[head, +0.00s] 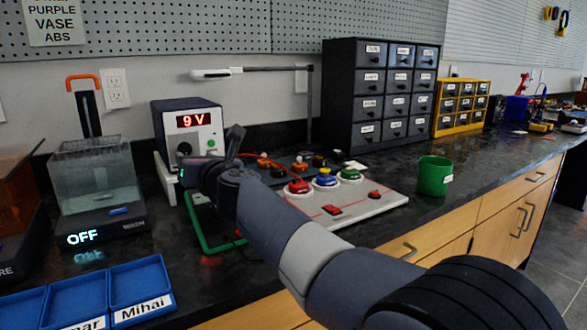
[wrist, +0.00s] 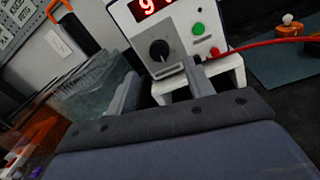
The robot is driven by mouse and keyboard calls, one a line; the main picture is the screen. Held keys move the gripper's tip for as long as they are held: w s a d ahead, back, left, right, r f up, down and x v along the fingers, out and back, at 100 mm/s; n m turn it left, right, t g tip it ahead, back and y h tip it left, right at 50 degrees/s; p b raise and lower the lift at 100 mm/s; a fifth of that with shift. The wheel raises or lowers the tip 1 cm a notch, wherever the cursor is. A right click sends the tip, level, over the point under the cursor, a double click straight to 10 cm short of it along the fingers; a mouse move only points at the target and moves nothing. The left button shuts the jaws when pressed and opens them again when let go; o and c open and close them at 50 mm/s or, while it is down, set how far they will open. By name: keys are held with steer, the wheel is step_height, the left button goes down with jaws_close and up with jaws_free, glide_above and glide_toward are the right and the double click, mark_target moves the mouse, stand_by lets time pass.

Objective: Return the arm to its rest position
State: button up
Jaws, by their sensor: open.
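My arm reaches from the lower right of the head view across the black counter. My gripper (head: 190,176) is at its far end, in front of the power supply (head: 188,132) that reads 9 V. In the wrist view my gripper (wrist: 160,90) is open, its two fingers apart with nothing visible between them. The power supply (wrist: 176,36) stands just beyond the fingers, with its black knob and its green and red buttons in view. I cannot tell whether a finger touches it.
A clear tank (head: 95,177) on an OFF base stands left. Blue trays (head: 140,284) lie front left. A white board (head: 350,207) with coloured buttons lies beside my arm, near a green cup (head: 434,176). Drawer cabinets (head: 343,90) stand behind. A red cable (wrist: 255,43) runs from the supply.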

mark_target(187, 150)
steer(key=v, duration=0.4)
steer(key=shift+s+b, duration=0.1)
steer(key=shift+b, duration=0.25)
steer(key=p+x, duration=0.3)
steer(key=x, duration=0.7)
steer(key=shift+r+p, duration=0.1)
steer(key=shift+p, duration=0.2)
steer(key=shift+w+a+n, duration=0.15)
steer(key=shift+w+n, duration=0.1)
steer(key=shift+n, duration=0.15)
steer(key=n+p, duration=0.1)
steer(key=n, duration=0.4)
steer(key=shift+s+r+h+p, duration=0.1)
steer(key=shift+h+p, duration=0.2)
steer(key=shift+p, duration=0.1)
steer(key=n+p, duration=0.1)
steer(key=n, duration=0.3)
steer(key=n+p, duration=0.2)
steer(key=n, duration=0.3)
steer(key=shift+h, duration=0.4)
steer(key=shift+n+p, duration=0.5)
steer(key=shift+n, duration=0.9)
